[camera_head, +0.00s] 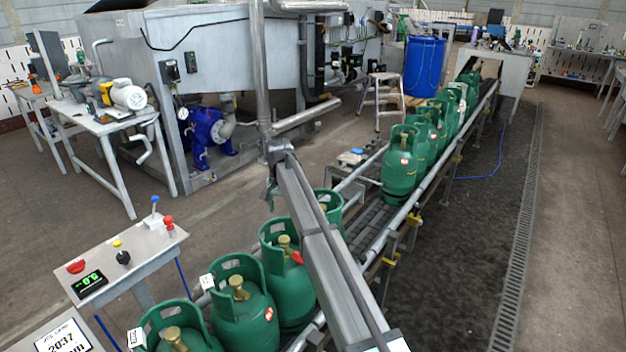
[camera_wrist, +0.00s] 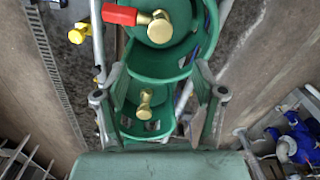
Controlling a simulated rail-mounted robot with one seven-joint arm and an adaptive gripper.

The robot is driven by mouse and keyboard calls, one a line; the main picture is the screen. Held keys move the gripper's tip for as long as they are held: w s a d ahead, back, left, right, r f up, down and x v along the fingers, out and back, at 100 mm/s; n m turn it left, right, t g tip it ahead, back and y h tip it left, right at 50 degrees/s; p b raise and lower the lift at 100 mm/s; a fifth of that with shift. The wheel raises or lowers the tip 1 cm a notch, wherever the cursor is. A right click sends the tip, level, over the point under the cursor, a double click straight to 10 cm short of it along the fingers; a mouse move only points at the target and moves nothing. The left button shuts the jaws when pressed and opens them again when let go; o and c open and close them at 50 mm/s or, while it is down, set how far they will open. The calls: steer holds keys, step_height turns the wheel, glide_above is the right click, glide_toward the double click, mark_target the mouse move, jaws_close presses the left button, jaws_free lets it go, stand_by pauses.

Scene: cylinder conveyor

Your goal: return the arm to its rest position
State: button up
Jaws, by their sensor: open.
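My gripper (camera_wrist: 160,83) is open in the wrist view, with its two fingers spread left and right above the green gas cylinders. No cylinder is visibly held between them. One cylinder (camera_wrist: 190,65) has a brass valve with a red part (camera_wrist: 118,14) on it. Another brass valve (camera_wrist: 145,106) shows between the fingers, lower in the picture.
Several green cylinders (camera_head: 398,170) line the conveyor (camera_head: 362,226), which runs to an opening at the back. A control panel (camera_head: 120,262) stands at the left front. A blue barrel (camera_head: 423,67) and a step stool (camera_head: 382,95) stand beyond the conveyor. The floor on the right is clear.

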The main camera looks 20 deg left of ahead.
steer(key=s+d+f+n, duration=0.2)
steer(key=s+d+f, duration=0.5)
steer(key=d+f, duration=0.35)
steer(key=s+d+f+n+g, duration=0.1)
steer(key=s+d+f, duration=0.6)
steer(key=d+f, duration=0.3)
steer(key=s+d+f+n, duration=0.2)
steer(key=s+d+f, duration=0.55)
steer(key=f, duration=0.45)
steer(key=s+d+f+m+g, duration=0.1)
steer(key=s+d+f+g, duration=0.1)
steer(key=s+d+f, duration=0.2)
steer(key=s+d+f+m+g, duration=0.1)
steer(key=s+d+f, duration=0.3)
steer(key=s+d, duration=0.6)
steer(key=s+d+f+m+g, duration=0.1)
steer(key=s+d+f, duration=0.3)
steer(key=s, duration=1.9)
steer(key=d+g, duration=0.1)
steer(key=d, duration=0.2)
steer(key=shift+s+d+g, duration=0.4)
